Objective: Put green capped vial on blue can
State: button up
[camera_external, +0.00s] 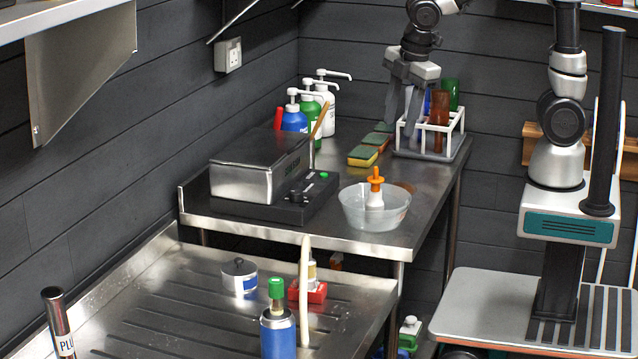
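A blue can (278,338) with a metal top stands at the front of the ridged steel drainer. A green capped vial (277,289) shows upright at the can's top and appears to rest on it; its lower end is hard to make out. My gripper (402,117) is far from both, at the back right of the steel counter, pointing down at the left side of a white tube rack (442,139). Its two fingers look apart, and I see nothing held between them.
The rack holds brown (440,108) and green (451,94) tubes. Sponges (363,155), pump bottles (325,100), a steel-lidded device (258,170) and a clear bowl (352,208) occupy the counter. A red block (316,293), a pale upright rod (304,292) and a small pot (239,277) are near the can.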

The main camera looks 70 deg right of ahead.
jog(key=s+d+r+m+t, duration=0.3)
jog(key=s+d+r+m, duration=0.3)
jog(key=s+m, duration=0.5)
jog(key=shift+s+d+r+m+y, duration=0.2)
jog(key=shift+d+m+y, duration=0.3)
jog(key=shift+d, duration=0.5)
